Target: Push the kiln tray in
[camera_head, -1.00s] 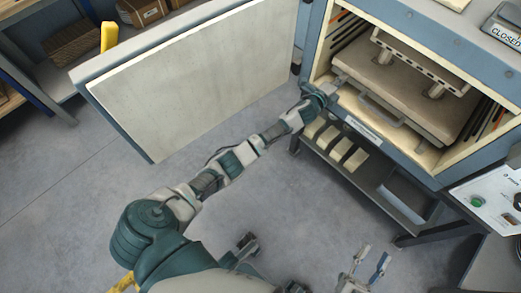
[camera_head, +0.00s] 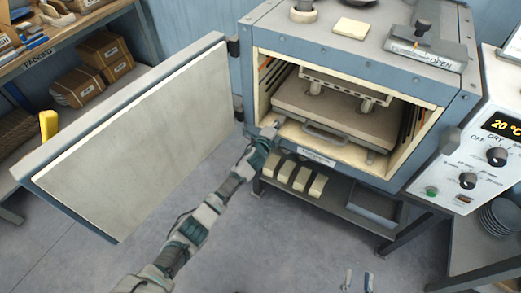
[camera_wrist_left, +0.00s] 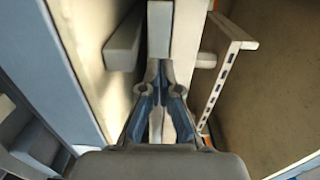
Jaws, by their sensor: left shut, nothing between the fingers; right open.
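The kiln tray (camera_head: 348,121) is a beige slab inside the open kiln chamber, with a grey handle (camera_head: 326,135) at its front near the sill. A slotted beam (camera_head: 345,86) stands above it on short posts. My left gripper (camera_head: 277,126) is shut and empty at the tray's front left corner. In the left wrist view its fingertips (camera_wrist_left: 160,70) meet or lie just before a pale bar (camera_wrist_left: 159,30); contact is unclear. The slotted beam also shows there (camera_wrist_left: 220,82). My right gripper (camera_head: 357,280) is open, low at the bottom edge, away from the kiln.
The kiln door (camera_head: 145,135) hangs wide open on the left. A shelf with pale blocks (camera_head: 301,179) lies below the chamber. A control panel (camera_head: 485,150) stands at the right. Boxes (camera_head: 78,87) sit on the left shelving. The floor before the kiln is clear.

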